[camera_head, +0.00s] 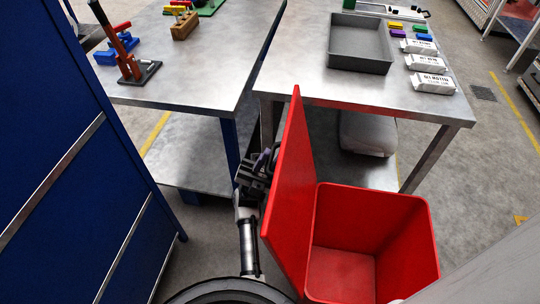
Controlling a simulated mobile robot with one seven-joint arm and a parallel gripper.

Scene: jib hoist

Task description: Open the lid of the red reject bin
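The red reject bin (408,225) stands on the floor at the lower middle right. Its inside shows and looks empty. Its red lid (290,205) stands up nearly vertical along the bin's left side, so the bin is open. My gripper (262,165) is on the left, outer side of the lid, close to its face. I cannot tell whether it touches the lid. The fingertips are dark and partly hidden by the lid, so their opening does not show clearly.
A metal table (290,75) behind the bin carries a grey tray (360,43) and several white boxes (432,83). Another metal table (190,80) stands left of it, with a red-handled tool (125,50). A blue cabinet (70,190) fills the left. A white sack (366,135) lies on the lower shelf.

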